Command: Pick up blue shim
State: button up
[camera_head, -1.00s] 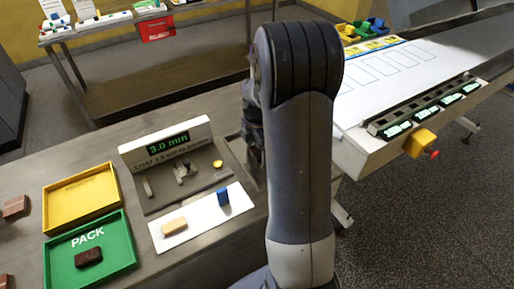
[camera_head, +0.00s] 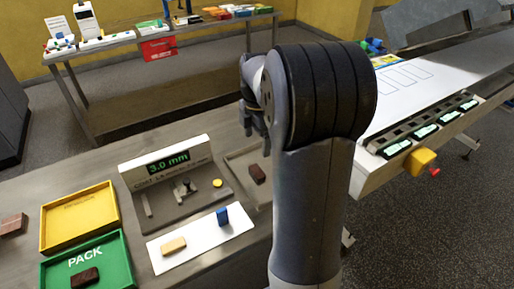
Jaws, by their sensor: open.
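The blue shim (camera_head: 222,216) is a small upright blue block on a white mat (camera_head: 208,247) at the front of the bench. A tan bar (camera_head: 173,245) lies to its left on the same mat. My gripper (camera_head: 256,130) shows partly behind my large arm link, above the back of the bench, up and to the right of the shim and apart from it. Its fingers point down and I see nothing held between them. My arm hides part of the gripper and the bench to the right.
A gauge stand (camera_head: 166,157) reading 3.0 mm stands behind the mat. A dark brown bar sits in a shallow tray (camera_head: 236,162) beside it. A yellow tray (camera_head: 78,219) and a green PACK tray (camera_head: 120,262) lie at left. A conveyor (camera_head: 440,70) runs at right.

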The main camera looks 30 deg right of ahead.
aim_at(223, 217)
jog(key=k+j+z, duration=0.2)
jog(key=z, duration=0.15)
jog(key=k+j+z, duration=0.45)
jog(key=z, duration=0.25)
